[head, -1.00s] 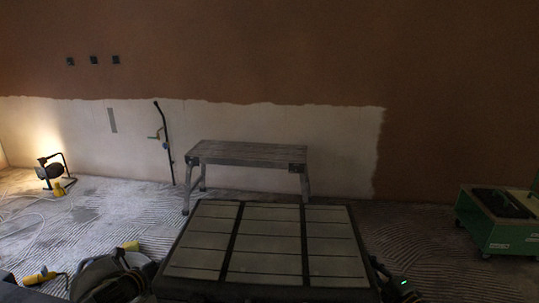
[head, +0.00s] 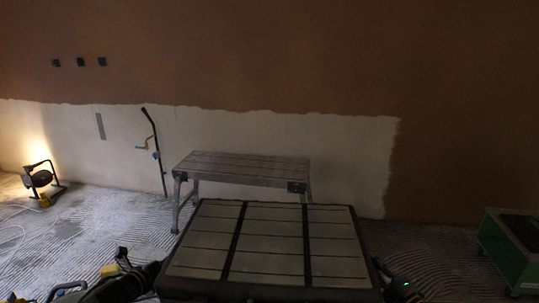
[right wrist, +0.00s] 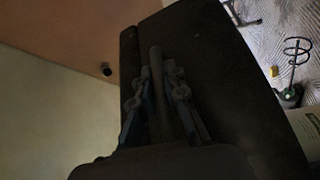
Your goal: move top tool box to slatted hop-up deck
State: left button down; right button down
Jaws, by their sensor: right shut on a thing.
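The top tool box (head: 270,246), a wide dark case with pale panels on its lid, fills the lower middle of the head view, level in front of me. The slatted hop-up deck (head: 240,165), a grey metal platform on legs, stands just beyond it by the wall; the box hides part of its legs. My right gripper (right wrist: 161,100) is shut on a bar-like handle on the dark side of the box. In the head view it is dim at the box's right edge. My left gripper (head: 150,272) is at the box's left edge; its fingers are not clear.
A green case (head: 508,250) stands on the floor at right. A lit work lamp (head: 40,181) with a cable is at left. A mixing paddle (head: 153,150) leans on the wall left of the deck. In the wrist view, a whisk-like tool (right wrist: 294,70) stands beyond the box.

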aim_at(247, 165)
jog(key=i+l, duration=0.1)
jog(key=i, duration=0.45)
jog(key=i+l, duration=0.1)
jog(key=i, duration=0.45)
jog(key=i+l+u, duration=0.1)
jog(key=i, duration=0.45)
jog(key=i+j, duration=0.15)
jog(key=i, duration=0.75)
jog(key=i+j, duration=0.55)
jog(key=i, duration=0.2)
jog(key=k+j+u, duration=0.05)
